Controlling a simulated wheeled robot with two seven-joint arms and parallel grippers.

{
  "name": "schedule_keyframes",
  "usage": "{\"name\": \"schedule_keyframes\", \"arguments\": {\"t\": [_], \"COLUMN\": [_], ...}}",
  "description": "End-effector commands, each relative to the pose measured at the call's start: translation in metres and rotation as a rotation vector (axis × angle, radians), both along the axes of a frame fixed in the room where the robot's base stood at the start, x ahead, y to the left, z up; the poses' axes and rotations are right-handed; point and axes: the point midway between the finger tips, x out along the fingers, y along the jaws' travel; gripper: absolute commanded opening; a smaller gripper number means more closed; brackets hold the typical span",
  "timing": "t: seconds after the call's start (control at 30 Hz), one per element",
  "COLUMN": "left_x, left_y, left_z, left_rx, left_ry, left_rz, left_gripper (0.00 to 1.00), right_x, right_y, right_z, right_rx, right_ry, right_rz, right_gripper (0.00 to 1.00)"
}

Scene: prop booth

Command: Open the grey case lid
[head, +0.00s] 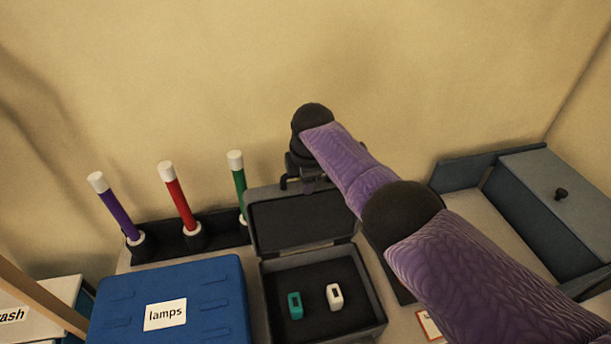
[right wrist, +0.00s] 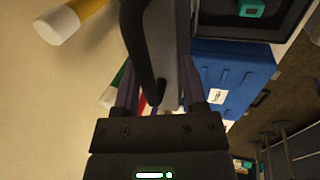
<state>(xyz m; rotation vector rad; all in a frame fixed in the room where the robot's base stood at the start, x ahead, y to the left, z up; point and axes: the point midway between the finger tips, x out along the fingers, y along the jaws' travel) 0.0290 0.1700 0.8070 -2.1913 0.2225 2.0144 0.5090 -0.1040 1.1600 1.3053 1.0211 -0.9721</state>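The grey case (head: 376,312) stands open in the middle of the head view. Its lid (head: 300,222) stands up at the back of the case, roughly upright. A teal item and a white item lie on the dark lining. My right gripper (head: 303,182) is at the lid's upper edge, partly hidden behind my wrist. In the right wrist view its two fingers (right wrist: 160,95) are apart, with the lid's grey edge and a dark curved part between them. I cannot tell whether they touch the lid. My left gripper is not in view.
A blue box labelled lamps (head: 205,285) stands left of the case. Behind it, purple, red (head: 178,195) and green sticks stand in a dark rack. A blue-grey box (head: 550,210) is at the right. The wall rises close behind the lid.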

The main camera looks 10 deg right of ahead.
Motion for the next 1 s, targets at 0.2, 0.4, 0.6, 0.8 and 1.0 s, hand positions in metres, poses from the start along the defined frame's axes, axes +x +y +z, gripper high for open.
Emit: {"name": "schedule_keyframes", "arguments": {"t": [0.2,0.4,0.6,0.8,1.0], "left_x": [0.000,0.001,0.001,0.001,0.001], "left_y": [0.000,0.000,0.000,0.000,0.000], "left_z": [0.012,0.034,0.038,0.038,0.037], "left_rx": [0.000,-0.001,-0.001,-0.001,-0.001], "left_ry": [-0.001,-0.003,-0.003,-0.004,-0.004], "left_rz": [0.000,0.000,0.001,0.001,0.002], "left_gripper": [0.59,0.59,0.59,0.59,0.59], "right_x": [-0.003,-0.012,-0.023,-0.027,-0.026], "right_y": [0.000,-0.001,-0.001,-0.001,-0.001], "right_z": [0.014,0.050,0.085,0.095,0.095], "right_rx": [0.001,0.000,0.001,0.000,-0.002], "right_ry": [-0.001,-0.003,-0.002,0.000,-0.003], "right_rz": [0.001,0.002,0.000,0.001,0.000], "right_gripper": [0.53,0.53,0.53,0.53,0.45]}}
